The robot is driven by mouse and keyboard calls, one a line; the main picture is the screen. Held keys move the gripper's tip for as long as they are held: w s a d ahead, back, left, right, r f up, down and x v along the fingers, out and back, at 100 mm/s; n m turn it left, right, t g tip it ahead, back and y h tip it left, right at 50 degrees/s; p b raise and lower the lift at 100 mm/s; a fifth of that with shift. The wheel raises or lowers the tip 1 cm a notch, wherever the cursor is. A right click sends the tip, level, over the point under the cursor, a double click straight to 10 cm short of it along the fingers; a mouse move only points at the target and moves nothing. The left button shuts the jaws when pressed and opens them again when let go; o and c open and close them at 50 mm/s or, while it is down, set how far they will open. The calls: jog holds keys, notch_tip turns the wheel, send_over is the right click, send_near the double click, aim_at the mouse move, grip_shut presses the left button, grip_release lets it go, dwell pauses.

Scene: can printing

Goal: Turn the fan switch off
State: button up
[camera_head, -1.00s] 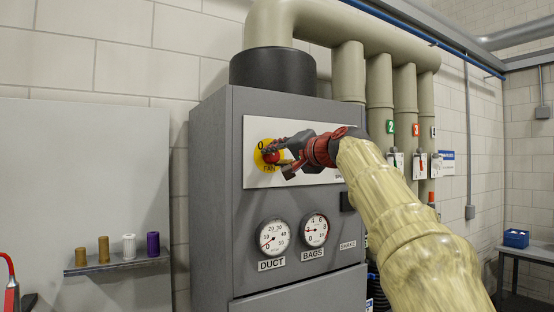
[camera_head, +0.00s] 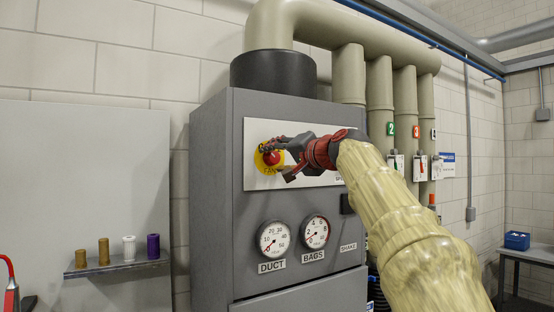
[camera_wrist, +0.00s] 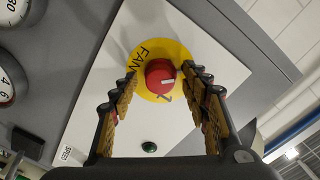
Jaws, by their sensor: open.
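The fan switch is a red round knob (camera_head: 272,158) on a yellow disc marked FAN, on the white panel of a grey cabinet. In the wrist view the red knob (camera_wrist: 160,76) lies between my two fingertips, with a small white mark on its face. My gripper (camera_head: 277,161) is open at the knob, one finger on each side. In the wrist view my gripper (camera_wrist: 160,80) shows gaps between both fingers and the knob. The yellow disc (camera_wrist: 147,53) is partly covered by the knob and fingers.
A small green button or light (camera_wrist: 149,147) sits on the panel near a SPEED label (camera_wrist: 67,155). The duct gauge (camera_head: 273,238) and bags gauge (camera_head: 315,232) are below the panel. Pipes (camera_head: 380,100) stand to the right. A shelf (camera_head: 118,264) with several spools is at left.

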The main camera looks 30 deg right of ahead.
jog(key=s, duration=1.2)
jog(key=shift+d+r, duration=0.2)
notch_tip(320, 180, down, 25)
jog(key=s+d+g+h, duration=0.1)
jog(key=s+g, duration=0.1)
jog(key=g, duration=0.4)
jog(key=s+a+f+n+g, duration=0.2)
jog(key=s+a+f, duration=0.5)
jog(key=f, duration=0.4)
jog(key=s+a+f+n+g+b, duration=0.1)
jog(key=s+a+f+n+g, duration=0.1)
jog(key=s+a+f+n, duration=0.2)
jog(key=s+a+f+n+g, duration=0.2)
jog(key=s+a+f+n, duration=0.2)
jog(key=s+a+f, duration=0.6)
jog(key=shift+s+f, duration=1.55)
jog(key=shift+f, duration=2.45)
